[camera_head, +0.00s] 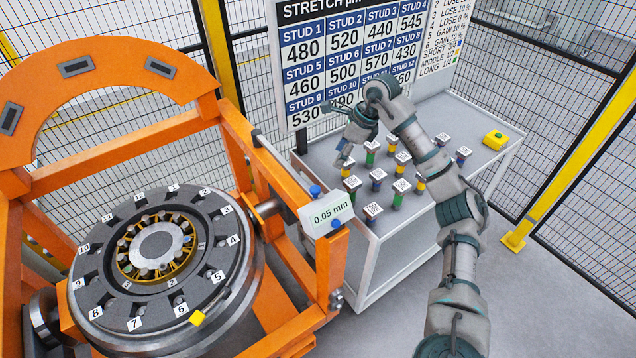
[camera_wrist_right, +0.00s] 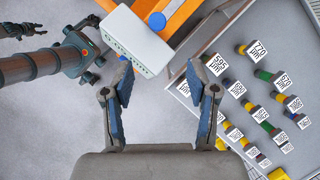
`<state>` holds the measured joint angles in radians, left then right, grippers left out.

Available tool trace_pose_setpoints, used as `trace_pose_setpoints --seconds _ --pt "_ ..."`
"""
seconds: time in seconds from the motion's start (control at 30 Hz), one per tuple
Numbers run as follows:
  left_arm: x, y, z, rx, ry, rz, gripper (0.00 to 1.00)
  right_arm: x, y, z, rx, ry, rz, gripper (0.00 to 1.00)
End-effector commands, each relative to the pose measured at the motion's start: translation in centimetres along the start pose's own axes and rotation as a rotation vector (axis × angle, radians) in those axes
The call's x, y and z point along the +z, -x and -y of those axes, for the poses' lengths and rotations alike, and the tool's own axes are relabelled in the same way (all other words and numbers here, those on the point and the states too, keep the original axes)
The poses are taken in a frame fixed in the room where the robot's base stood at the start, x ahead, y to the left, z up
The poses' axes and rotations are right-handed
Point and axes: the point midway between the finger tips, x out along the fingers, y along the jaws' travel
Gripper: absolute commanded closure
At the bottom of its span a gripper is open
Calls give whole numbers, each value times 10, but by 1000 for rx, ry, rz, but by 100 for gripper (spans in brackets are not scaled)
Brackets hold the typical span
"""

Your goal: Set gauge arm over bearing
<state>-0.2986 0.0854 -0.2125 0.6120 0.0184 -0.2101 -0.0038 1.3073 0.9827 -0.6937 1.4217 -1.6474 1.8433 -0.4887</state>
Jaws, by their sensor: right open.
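The gauge is a pale box reading 0.05 mm (camera_head: 327,212) with blue knobs, at the right corner of the orange gantry. A thin grey rod (camera_head: 279,158) runs from it toward the upper left along the frame, beside the wheel. The bearing (camera_head: 157,247), with a pale hub and yellow ring, sits in the middle of the numbered dark wheel disc (camera_head: 103,290). My right gripper (camera_head: 343,157) is open and empty, above and right of the gauge box. In the right wrist view the open fingers (camera_wrist_right: 157,72) point toward the gauge box (camera_wrist_right: 138,40), apparently apart from it.
A white table (camera_head: 408,220) right of the gantry holds several labelled coloured studs (camera_head: 372,211) and a yellow block (camera_head: 495,140). A stretch chart (camera_head: 350,60) stands behind it. A yellow tab (camera_head: 197,318) sits on the disc's rim. Mesh fencing encloses the area; right floor is clear.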

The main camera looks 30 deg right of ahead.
Motion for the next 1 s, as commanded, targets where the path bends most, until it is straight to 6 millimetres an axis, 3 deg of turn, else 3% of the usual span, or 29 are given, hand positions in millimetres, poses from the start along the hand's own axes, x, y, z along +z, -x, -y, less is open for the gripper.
trace_pose_setpoints --seconds 0.3,0.53,0.73,1.0 --pt "-3 8 1 -2 -2 1 60 0 -78 0 8 0 -1 42" --pt "-4 15 -1 -4 0 1 60 -2 -125 1 8 1 4 42" --pt "-5 18 -1 -3 0 1 60 -1 -148 2 7 -1 4 42" --pt "-5 18 -2 -1 1 0 60 2 -152 -1 3 2 3 42"
